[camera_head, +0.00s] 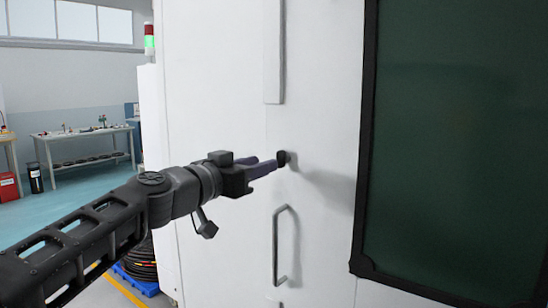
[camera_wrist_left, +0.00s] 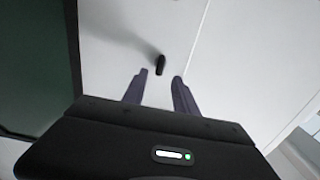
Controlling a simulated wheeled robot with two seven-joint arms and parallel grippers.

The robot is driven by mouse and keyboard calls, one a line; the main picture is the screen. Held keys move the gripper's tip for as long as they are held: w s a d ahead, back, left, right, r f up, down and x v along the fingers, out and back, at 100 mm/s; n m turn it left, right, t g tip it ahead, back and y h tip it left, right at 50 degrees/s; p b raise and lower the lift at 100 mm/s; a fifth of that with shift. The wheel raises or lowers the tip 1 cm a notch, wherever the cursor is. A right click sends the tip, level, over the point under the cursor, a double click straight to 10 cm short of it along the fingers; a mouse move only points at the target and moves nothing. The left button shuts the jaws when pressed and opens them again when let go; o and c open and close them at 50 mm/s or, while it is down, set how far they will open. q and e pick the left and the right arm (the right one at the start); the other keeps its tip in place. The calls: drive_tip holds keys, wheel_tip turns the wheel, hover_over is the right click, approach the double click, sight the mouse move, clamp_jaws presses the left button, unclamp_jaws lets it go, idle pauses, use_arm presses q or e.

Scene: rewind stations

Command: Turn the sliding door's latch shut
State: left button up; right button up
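The latch (camera_head: 283,158) is a small black knob on the white sliding door (camera_head: 325,60), above the door's handle. In the left wrist view the latch (camera_wrist_left: 161,65) stands just beyond the fingertips, roughly between them. My left gripper (camera_head: 272,165) points at the latch from the left. In the left wrist view the two purple fingers of my left gripper (camera_wrist_left: 161,74) are apart with nothing between them. The tips look very close to the latch; I cannot tell whether they touch it. My right gripper is in neither view.
A bar-shaped metal handle (camera_head: 279,245) is fixed below the latch. A dark window (camera_head: 455,140) with a black frame fills the right side. A workbench (camera_head: 85,150) stands far back at the left, with open blue floor in front of it.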

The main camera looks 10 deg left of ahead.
sight(278, 158)
use_arm(q)
drive_tip(key=p+x, duration=0.2)
drive_tip(key=x, duration=0.3)
drive_tip(key=shift+w+r, duration=0.1)
drive_tip(key=shift+w+d, duration=0.15)
drive_tip(key=shift+w, duration=0.2)
drive_tip(key=shift+c, duration=0.4)
clamp_jaws()
